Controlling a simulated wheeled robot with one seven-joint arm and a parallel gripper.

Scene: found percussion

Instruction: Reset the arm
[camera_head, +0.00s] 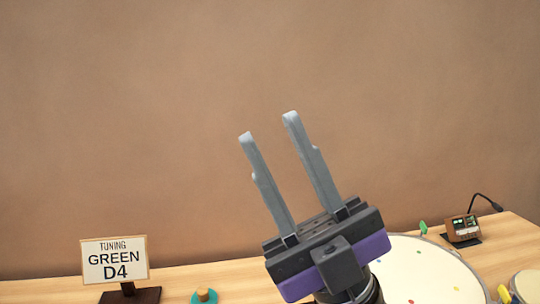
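My gripper (269,126) is in the middle of the head view, raised in front of the brown wall. Its two grey fingers point up and slightly left. The fingers are apart with a clear gap between them, and nothing is held. Its dark and purple body (330,255) covers part of the table and the left side of a round white drum-like disc (425,270).
A sign reading "TUNING GREEN D4" (115,260) stands at the left of the wooden table (45,291). A teal disc with a wooden knob (205,297) lies right of it. A small wooden device with a display (463,228) and dark cable stands at the back right.

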